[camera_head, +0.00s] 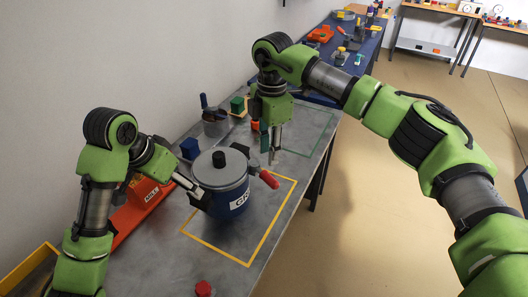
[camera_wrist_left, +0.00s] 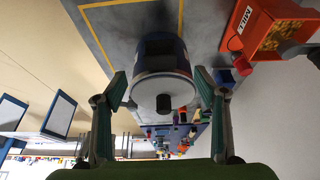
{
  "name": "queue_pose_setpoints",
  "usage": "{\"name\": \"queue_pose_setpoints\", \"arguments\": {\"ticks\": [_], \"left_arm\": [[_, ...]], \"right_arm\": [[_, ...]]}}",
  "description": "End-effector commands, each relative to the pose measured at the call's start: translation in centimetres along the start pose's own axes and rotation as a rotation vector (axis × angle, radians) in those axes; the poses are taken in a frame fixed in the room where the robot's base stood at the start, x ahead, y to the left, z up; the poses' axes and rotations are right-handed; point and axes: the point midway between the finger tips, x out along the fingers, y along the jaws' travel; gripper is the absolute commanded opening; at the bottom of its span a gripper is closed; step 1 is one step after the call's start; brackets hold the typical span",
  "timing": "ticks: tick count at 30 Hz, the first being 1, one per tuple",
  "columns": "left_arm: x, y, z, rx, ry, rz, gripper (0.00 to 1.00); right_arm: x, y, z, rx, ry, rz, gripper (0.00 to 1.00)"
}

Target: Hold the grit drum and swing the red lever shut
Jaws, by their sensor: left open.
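The grit drum (camera_head: 232,203) is a blue pot with a grey lid and black knob, upright on the grey table inside a yellow outline. Its red lever (camera_head: 268,179) sticks out to the right at lid height. My left gripper (camera_head: 200,191) is at the drum's left side. In the left wrist view its open fingers (camera_wrist_left: 158,92) stand either side of the drum (camera_wrist_left: 162,60), with gaps showing beside the lid; the lever cannot be made out there. My right gripper (camera_head: 271,152) points down behind the drum and the lever, apart from both; its finger opening is unclear.
An orange MILL bin (camera_head: 128,219) stands left of the drum. A blue cube (camera_head: 189,148), a grey pot (camera_head: 214,122) and a green cube (camera_head: 237,105) are behind it. A red piece (camera_head: 203,288) lies at the front. The table right of the drum is clear to its edge.

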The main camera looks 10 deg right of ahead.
Motion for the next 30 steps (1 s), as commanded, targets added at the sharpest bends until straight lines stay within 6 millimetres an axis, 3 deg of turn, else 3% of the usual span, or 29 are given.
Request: {"name": "queue_pose_setpoints", "arguments": {"ticks": [5, 10, 24, 30], "left_arm": [[0.1, 0.0, 0.0, 0.000, 0.000, 0.000, 0.65], [1.6, 0.0, 0.1, -0.001, -0.003, 0.002, 0.65], [10.5, 0.1, 0.1, -0.001, -0.004, 0.002, 0.65], [13.0, 0.0, 0.0, -0.001, -0.002, 0.002, 0.65]], "right_arm": [[-0.2, -0.3, 0.4, 0.018, -0.027, -0.008, 0.28], [-0.2, -0.2, 0.4, 0.016, -0.024, -0.007, 0.28], [-0.2, -0.2, 0.4, 0.015, -0.022, -0.007, 0.28], [-0.1, -0.2, 0.4, 0.015, -0.022, -0.007, 0.28]]}}
